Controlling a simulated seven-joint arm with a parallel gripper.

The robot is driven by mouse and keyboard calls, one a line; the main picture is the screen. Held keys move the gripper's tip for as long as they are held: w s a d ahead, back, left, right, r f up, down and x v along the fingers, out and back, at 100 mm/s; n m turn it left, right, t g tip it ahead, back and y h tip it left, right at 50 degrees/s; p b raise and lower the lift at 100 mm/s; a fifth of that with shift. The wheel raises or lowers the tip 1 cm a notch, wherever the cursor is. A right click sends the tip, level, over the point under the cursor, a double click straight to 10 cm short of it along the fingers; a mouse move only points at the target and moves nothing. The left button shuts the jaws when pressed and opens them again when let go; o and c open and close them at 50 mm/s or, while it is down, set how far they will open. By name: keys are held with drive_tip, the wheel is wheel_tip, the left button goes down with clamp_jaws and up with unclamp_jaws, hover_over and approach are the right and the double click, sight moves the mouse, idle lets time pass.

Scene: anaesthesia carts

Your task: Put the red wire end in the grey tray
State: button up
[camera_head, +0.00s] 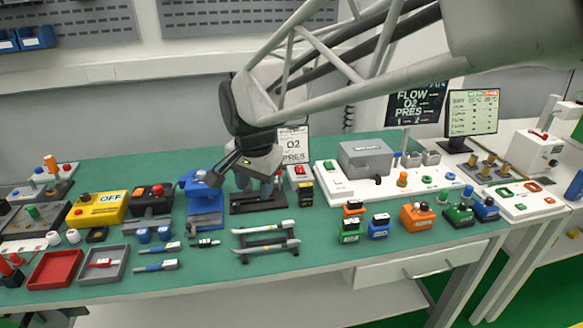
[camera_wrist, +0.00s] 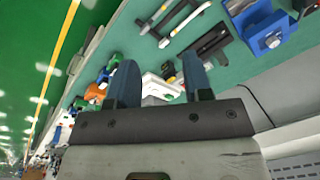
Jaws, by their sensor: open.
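The grey tray (camera_head: 119,272) lies at the front left of the green table in the head view. A small white piece with red on it (camera_head: 103,262) lies inside it; I cannot tell whether this is the red wire end. A red and black item (camera_head: 8,268) shows at the far left edge, too small to identify. My gripper (camera_head: 256,184) hangs over the middle of the table, well right of the tray, near a black stand. In the wrist view its two blue fingers (camera_wrist: 160,78) are apart with nothing held between them. The tray is not seen in the wrist view.
A red tray (camera_head: 56,268) sits left of the grey tray. Blue-handled tools (camera_head: 157,266) lie to its right. A blue vise-like block (camera_head: 204,200) stands left of my gripper, and a rack (camera_head: 266,243) in front. The front middle table is partly clear.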

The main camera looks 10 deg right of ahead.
drive_tip(key=s+d+f+n, duration=0.1)
drive_tip(key=s+d+n, duration=0.2)
drive_tip(key=s+d, duration=0.4)
drive_tip(key=s+d+f+n+t, duration=0.1)
drive_tip(key=s+d+n, duration=0.2)
drive_tip(key=s+d, duration=0.4)
drive_tip(key=s, duration=0.4)
drive_tip(key=shift+s+d+f+n, duration=0.25)
drive_tip(key=shift+d+f+n, duration=0.1)
drive_tip(key=shift+d+n, duration=0.05)
drive_tip(key=shift+h, duration=0.3)
